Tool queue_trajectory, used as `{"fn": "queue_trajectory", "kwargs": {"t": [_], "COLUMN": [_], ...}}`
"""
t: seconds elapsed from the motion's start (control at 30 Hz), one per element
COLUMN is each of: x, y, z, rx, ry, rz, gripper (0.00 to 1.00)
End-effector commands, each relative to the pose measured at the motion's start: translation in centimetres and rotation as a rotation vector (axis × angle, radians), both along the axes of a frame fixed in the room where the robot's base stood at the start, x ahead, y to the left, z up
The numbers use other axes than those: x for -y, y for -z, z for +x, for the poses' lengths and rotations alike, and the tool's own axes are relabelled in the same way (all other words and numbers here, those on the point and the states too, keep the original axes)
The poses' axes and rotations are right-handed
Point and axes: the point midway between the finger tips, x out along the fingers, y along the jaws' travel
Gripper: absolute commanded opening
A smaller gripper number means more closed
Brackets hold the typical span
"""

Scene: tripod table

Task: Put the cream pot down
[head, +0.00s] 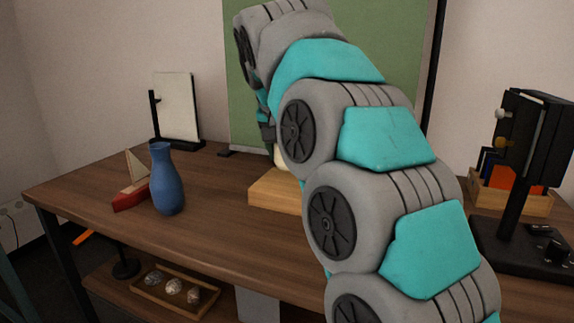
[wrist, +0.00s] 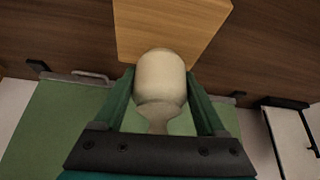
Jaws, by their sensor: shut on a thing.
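The cream pot (wrist: 160,78) is a pale, rounded vessel with a narrower neck, seen in the wrist view between the two green fingers. My gripper (wrist: 160,90) is shut on it. In the head view only a small pale part of the pot (head: 282,157) shows beside my arm, and my gripper is mostly hidden there. A light wooden block (head: 272,190) lies on the table (head: 110,199). The block also shows in the wrist view (wrist: 170,27), just beyond the pot. I cannot tell whether the pot touches it.
A blue vase (head: 167,182) and a toy sailboat (head: 132,185) stand on the left of the table. A white panel on a stand (head: 177,108) is behind them. A wooden box (head: 512,198) and a black device (head: 525,170) are at the right. A green board (head: 390,70) stands behind.

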Motion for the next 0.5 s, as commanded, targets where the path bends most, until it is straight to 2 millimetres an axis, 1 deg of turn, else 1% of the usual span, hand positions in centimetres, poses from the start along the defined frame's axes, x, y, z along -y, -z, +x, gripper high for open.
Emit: {"fn": "queue_trajectory", "kwargs": {"t": [0.3,0.5], "x": [-0.1,-0.1], "y": [3.0,3.1], "z": [-0.2,-0.1], "rx": [-0.003,0.001], "ry": [-0.003,-0.002], "rz": [-0.001,0.001], "gripper": [0.05,0.05]}}
